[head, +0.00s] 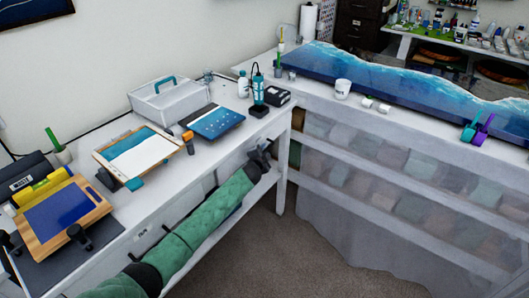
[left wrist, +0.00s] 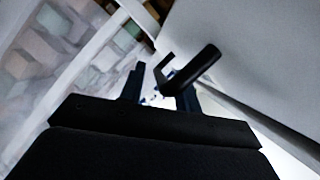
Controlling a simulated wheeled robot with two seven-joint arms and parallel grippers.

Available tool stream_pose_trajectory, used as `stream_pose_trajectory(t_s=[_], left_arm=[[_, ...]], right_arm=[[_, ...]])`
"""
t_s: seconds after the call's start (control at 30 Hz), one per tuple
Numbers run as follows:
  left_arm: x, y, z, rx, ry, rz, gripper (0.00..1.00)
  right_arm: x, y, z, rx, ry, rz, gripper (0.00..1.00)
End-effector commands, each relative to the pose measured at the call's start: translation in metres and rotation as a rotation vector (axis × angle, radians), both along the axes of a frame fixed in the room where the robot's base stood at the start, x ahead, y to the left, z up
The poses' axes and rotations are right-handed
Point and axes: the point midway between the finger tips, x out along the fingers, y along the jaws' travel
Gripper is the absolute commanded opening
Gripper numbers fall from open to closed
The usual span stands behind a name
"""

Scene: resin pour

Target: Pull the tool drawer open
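My left arm, in a green quilted sleeve, runs along the front of the white workbench in the head view. My left gripper (head: 262,153) is near the bench's right end, just off its front. In the left wrist view its two dark fingers (left wrist: 160,92) stand apart with a gap between them. A black bar (left wrist: 198,64) shows by the right finger against a white surface; I cannot tell whether it is a drawer handle or whether the finger touches it. Small black handles (head: 139,259) show on the bench front. No open drawer is visible. My right gripper is not in view.
The bench top holds a white toolbox (head: 170,101), a wooden frame (head: 138,156), a blue panel (head: 215,122) and bottles. A second counter with a blue wave piece (head: 400,85) stands right, above shelves behind translucent sheeting (head: 390,190). Carpet (head: 275,250) between them is clear.

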Motion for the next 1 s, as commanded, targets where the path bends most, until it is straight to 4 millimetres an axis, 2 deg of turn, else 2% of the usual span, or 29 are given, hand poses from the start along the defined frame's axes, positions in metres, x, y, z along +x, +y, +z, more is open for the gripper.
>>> stream_pose_trajectory(t_s=[0.1,0.27,0.3,0.67,0.87,1.0], left_arm=[[0.0,0.0,0.0,0.0,0.0,0.0,0.33],[0.0,0.0,0.0,0.0,0.0,0.0,0.03],[0.0,0.0,0.0,0.0,0.0,0.0,0.0],[-0.005,-0.006,-0.001,-0.002,0.001,-0.001,0.0],[-0.022,-0.029,-0.002,-0.003,0.001,-0.002,0.0],[-0.041,-0.057,-0.002,-0.005,0.002,-0.002,0.0]], right_arm=[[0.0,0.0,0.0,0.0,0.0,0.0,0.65],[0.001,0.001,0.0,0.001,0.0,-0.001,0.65],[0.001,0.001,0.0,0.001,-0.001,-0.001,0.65],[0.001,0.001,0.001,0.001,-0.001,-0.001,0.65],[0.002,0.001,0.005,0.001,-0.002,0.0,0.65],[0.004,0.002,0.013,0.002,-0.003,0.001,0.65]])
